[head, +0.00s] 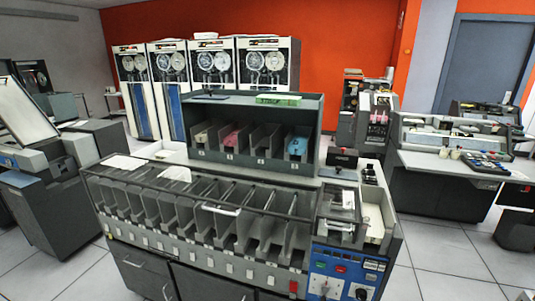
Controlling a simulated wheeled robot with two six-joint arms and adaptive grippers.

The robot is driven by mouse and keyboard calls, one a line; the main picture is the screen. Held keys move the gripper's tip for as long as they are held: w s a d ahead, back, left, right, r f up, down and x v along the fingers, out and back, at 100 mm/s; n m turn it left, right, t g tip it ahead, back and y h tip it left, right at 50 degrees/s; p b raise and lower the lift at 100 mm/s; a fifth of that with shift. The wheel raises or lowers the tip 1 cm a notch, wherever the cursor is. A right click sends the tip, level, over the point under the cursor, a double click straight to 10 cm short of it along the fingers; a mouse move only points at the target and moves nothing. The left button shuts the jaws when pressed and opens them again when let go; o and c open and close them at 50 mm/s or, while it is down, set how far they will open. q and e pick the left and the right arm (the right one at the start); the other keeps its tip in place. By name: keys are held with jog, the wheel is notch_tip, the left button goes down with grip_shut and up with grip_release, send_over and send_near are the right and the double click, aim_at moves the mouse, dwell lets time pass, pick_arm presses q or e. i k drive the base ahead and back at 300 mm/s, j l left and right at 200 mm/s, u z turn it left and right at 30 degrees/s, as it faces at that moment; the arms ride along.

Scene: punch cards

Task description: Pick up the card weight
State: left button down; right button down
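I cannot pick out the card weight with certainty. A grey card machine (215,248) with a row of open pockets fills the front middle. At its right end is a hopper (340,203) with a pale, plate-like part in it, too small to tell whether it is the weight. A rack (253,104) on the machine's back has several slots, holding pale green cards (203,135), pink cards (235,137) and blue cards (298,144). A small dark block (342,158) sits right of the rack. Neither of my grippers is in view.
A blue control panel (343,275) is at the machine's front right. A desk machine (455,150) stands at right, another grey machine (40,165) at left. Tape cabinets (205,65) line the orange back wall. Tiled floor (445,255) is open at the right front.

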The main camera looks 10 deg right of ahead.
aim_at(338, 173)
jog(key=i+j+z, duration=0.25)
jog(key=i, duration=0.3)
jog(key=i+j+z, duration=0.2)
jog(key=i+j, duration=0.3)
